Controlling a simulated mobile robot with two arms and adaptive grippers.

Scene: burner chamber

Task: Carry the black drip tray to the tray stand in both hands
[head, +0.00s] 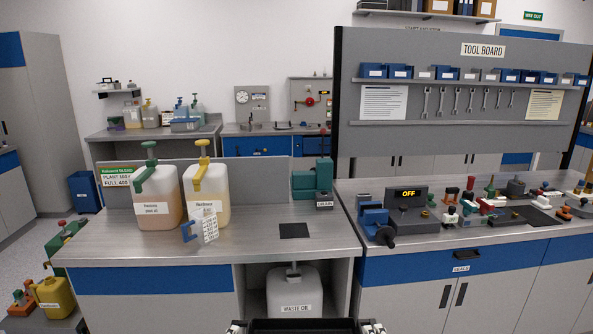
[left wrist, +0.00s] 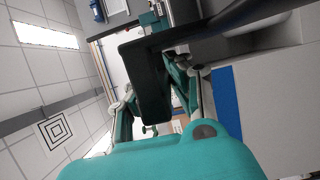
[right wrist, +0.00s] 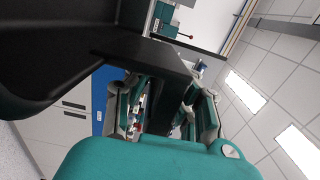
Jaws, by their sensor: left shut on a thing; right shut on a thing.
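The black drip tray (head: 303,325) shows at the bottom edge of the head view, in front of the bench; only its far part is in the picture. My left gripper (head: 238,327) is shut on its left end and my right gripper (head: 372,327) on its right end. The tray's dark wall also shows between the fingers in the left wrist view (left wrist: 148,85) and in the right wrist view (right wrist: 150,52). I cannot pick out a tray stand for certain in any view.
A steel bench (head: 260,245) stands ahead with two jugs, Electrolyte-type containers (head: 157,200) and (head: 208,195), and a flat black square (head: 294,231). A waste oil can (head: 294,290) sits in the opening below. The right bench (head: 440,240) is crowded with tools.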

